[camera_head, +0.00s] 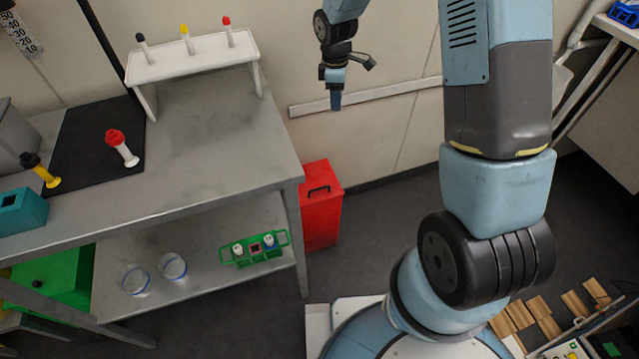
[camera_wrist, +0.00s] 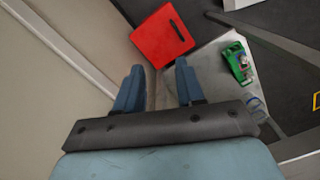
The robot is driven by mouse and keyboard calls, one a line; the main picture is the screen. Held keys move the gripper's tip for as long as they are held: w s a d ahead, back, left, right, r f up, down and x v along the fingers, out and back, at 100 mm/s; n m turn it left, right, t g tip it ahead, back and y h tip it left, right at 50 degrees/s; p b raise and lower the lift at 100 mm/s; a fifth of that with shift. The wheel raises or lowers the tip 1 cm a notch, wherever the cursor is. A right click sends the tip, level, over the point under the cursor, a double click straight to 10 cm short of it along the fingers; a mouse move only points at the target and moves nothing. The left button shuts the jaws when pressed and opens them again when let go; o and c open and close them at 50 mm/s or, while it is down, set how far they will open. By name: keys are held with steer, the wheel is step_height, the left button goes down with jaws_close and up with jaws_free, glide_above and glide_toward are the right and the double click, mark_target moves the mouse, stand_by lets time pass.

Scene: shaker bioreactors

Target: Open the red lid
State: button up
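A red box-like bin (camera_head: 321,204) stands on the floor to the right of the metal table. Its red lid (camera_head: 318,176) lies flat on top and looks closed, with a dark handle (camera_head: 318,190) on it. In the wrist view the red lid (camera_wrist: 162,36) shows beyond my fingers, with the handle (camera_wrist: 177,30) near its right side. My gripper (camera_head: 336,100) hangs above and behind the bin, near the wall, pointing down. In the wrist view its two blue fingers (camera_wrist: 157,88) are apart with nothing between them. The gripper touches neither lid nor handle.
The metal table (camera_head: 215,130) stands left of the bin, with a white rack (camera_head: 190,60) on it. Its lower shelf (camera_head: 200,290) holds a green tube rack (camera_head: 254,250). A wall rail (camera_head: 385,93) runs behind my gripper. Dark floor (camera_head: 375,235) is clear right of the bin.

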steer(key=a+f+n+g, duration=0.1)
steer(key=a+f+n, duration=0.2)
steer(key=f, duration=0.7)
steer(key=n+g, duration=0.1)
steer(key=n, duration=0.1)
glide_above(319, 192)
steer(key=f, duration=2.4)
steer(key=shift+s+a+f, duration=0.1)
steer(key=shift+s+f, duration=0.15)
steer(key=shift+f, duration=0.1)
steer(key=shift+c, duration=0.3)
steer(key=c, duration=0.6)
jaws_close()
steer(key=shift+w, duration=0.15)
